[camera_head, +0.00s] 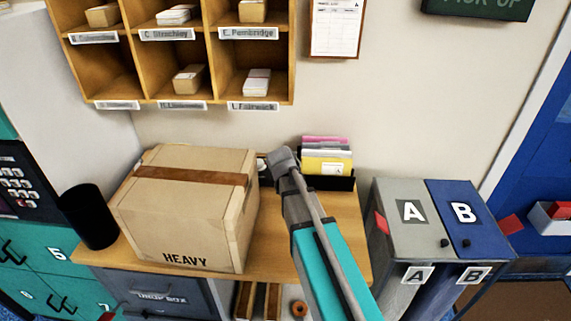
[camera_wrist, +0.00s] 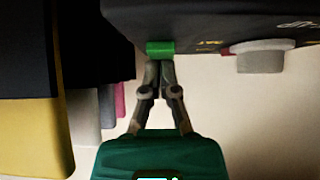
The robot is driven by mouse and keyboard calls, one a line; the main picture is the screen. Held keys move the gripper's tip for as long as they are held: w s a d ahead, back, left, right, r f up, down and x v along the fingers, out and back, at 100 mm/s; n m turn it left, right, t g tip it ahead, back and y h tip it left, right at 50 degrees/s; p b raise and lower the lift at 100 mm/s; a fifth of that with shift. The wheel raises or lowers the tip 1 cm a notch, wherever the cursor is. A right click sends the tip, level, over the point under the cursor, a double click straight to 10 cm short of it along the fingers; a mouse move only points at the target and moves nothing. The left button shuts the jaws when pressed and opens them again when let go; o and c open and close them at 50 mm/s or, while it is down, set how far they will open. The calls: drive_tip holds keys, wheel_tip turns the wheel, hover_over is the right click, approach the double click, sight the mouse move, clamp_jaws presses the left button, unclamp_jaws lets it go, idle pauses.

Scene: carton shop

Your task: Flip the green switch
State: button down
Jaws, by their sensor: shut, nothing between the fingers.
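In the wrist view the green switch (camera_wrist: 160,47) is a small green block at the lower edge of a dark device (camera_wrist: 210,22) with partly visible lettering. My gripper (camera_wrist: 160,64) is shut and empty, with its fingertips just below the switch in the picture. I cannot tell if the tips touch it. In the head view my arm reaches over the counter to the right of the heavy carton (camera_head: 185,215). The switch and device are not visible there; my fingers are hidden or too small to make out.
A grey knob (camera_wrist: 259,56) and a red bit (camera_wrist: 228,50) sit right of the switch. A file holder with colored folders (camera_head: 326,164) stands behind my arm. A black cylinder (camera_head: 88,216) stands left of the carton. Bins A and B (camera_head: 440,215) stand right.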

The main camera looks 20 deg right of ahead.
drive_tip(key=shift+r, duration=0.1)
drive_tip(key=r+p, duration=0.2)
drive_tip(key=p, duration=0.1)
drive_tip(key=r+p, duration=0.1)
drive_tip(key=r, duration=0.1)
drive_tip(key=shift+s+a, duration=0.15)
drive_tip(key=shift+s, duration=0.15)
drive_tip(key=p+v, duration=0.5)
drive_tip(key=v, duration=0.4)
drive_tip(key=shift+s+a+p, duration=0.2)
drive_tip(key=shift+s+p, duration=0.2)
drive_tip(key=shift+s, duration=0.2)
drive_tip(key=shift+w+f, duration=0.1)
drive_tip(key=shift+f, duration=0.05)
drive_tip(key=shift+w+d+r+t+b, duration=0.15)
drive_tip(key=shift+w+r+t+b, duration=0.1)
drive_tip(key=shift+w+t+b, duration=0.2)
drive_tip(key=shift+w+f, duration=0.1)
drive_tip(key=shift+w, duration=0.1)
